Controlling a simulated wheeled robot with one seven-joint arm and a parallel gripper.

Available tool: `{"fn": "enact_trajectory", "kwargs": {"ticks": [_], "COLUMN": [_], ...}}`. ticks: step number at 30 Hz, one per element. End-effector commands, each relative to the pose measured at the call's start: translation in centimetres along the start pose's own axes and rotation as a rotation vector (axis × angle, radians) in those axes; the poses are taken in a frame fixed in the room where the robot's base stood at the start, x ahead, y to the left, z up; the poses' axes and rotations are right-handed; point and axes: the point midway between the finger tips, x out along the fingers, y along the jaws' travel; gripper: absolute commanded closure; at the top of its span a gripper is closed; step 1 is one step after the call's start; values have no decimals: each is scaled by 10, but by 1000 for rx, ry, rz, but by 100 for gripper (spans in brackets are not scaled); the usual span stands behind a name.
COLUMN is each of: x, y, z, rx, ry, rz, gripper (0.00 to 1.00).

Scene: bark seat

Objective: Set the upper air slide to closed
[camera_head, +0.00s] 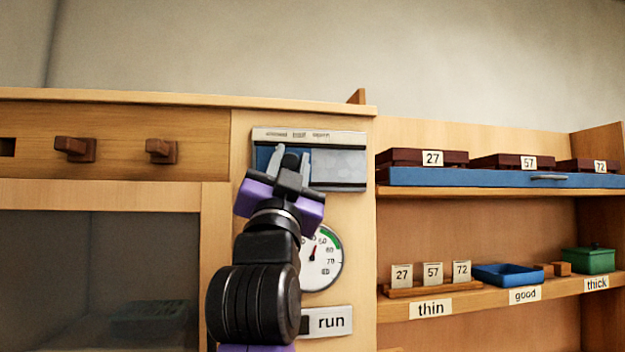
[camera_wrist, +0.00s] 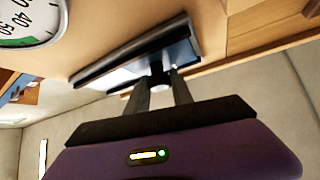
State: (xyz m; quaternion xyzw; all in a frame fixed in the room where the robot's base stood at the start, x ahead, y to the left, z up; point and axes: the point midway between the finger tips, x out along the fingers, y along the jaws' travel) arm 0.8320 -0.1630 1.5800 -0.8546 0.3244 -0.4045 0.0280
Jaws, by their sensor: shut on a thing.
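The upper air slide (camera_head: 263,157) is a blue plate between dark rails in a framed panel on the wooden front. A pale mottled area (camera_head: 340,165) shows to its right. Three small labels (camera_head: 298,134) stand above it, too blurred to read surely. My gripper (camera_head: 290,161) is in front of the panel's left half, fingers pointing at it. The wrist view shows its fingers (camera_wrist: 168,88) shut on a small knob (camera_wrist: 158,70) at the slide. The gripper hides part of the slide, so I cannot tell its exact setting.
A round dial (camera_head: 322,262) and a "run" plate (camera_head: 331,321) are below the panel. Two wooden pegs (camera_head: 75,149) (camera_head: 162,150) stick out at left. Shelves at right hold a blue tray (camera_head: 480,178), numbered cards (camera_head: 432,273) and a green box (camera_head: 588,261).

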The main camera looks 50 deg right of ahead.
Motion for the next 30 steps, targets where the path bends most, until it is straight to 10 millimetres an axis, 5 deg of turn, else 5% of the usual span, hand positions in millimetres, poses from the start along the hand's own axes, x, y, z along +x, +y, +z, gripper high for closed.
{"fn": "enact_trajectory", "kwargs": {"ticks": [11,12,15,25,30], "x": [-2,-2,-2,-4,-26], "y": [-6,-6,-6,-4,-4], "z": [2,2,2,2,4], "rx": [-1,-1,-1,0,1], "ry": [-5,-5,-5,-2,-3], "rz": [-5,-5,-5,-2,-4], "gripper": [100,65,50,50,50]}}
